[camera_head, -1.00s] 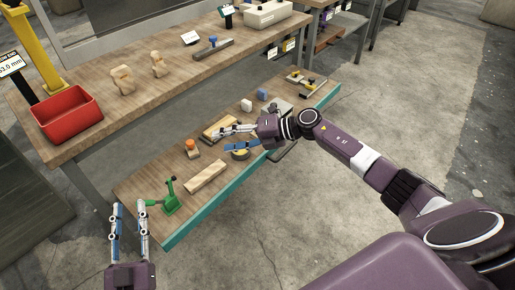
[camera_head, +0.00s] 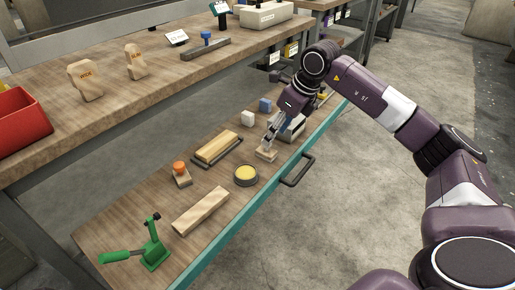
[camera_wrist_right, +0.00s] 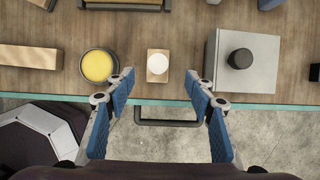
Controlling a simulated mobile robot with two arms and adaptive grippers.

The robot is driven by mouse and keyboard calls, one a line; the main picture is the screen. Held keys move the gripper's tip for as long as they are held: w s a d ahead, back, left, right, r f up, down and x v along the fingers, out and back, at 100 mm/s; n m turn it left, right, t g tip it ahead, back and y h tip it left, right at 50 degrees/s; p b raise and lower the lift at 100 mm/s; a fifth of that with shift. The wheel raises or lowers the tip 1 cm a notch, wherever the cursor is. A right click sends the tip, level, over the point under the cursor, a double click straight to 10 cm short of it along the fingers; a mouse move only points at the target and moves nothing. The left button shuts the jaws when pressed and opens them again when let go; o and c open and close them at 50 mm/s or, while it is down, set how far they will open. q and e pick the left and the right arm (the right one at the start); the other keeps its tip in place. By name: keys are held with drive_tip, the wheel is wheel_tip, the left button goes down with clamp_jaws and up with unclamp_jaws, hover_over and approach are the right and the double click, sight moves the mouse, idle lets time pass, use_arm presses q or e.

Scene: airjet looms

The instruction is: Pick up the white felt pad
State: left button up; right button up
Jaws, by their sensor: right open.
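A small pale block with a round white top, which looks like the white felt pad (camera_wrist_right: 158,62), lies near the teal front edge of the lower wooden shelf. Its block also shows in the head view (camera_head: 266,156), where my fingers partly cover the top. My right gripper (camera_head: 269,143) is over it, fingers pointing down. In the right wrist view the open fingers (camera_wrist_right: 159,78) are well apart, with the pad between and slightly beyond the tips. Nothing is held. My left gripper is not in view.
A round tin with yellow contents (camera_wrist_right: 99,66) is left of the pad, and a grey box with a black knob (camera_wrist_right: 241,60) is right. A black handle (camera_head: 298,171) juts from the front edge.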

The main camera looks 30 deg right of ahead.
sight(269, 154)
drive_tip(key=b+x, duration=0.3)
drive_tip(key=x, duration=0.4)
drive_tip(key=shift+w+a+f+b, duration=0.1)
drive_tip(key=shift+a+f+b, duration=0.1)
drive_tip(key=shift+b, duration=0.1)
drive_tip(key=c, duration=1.3)
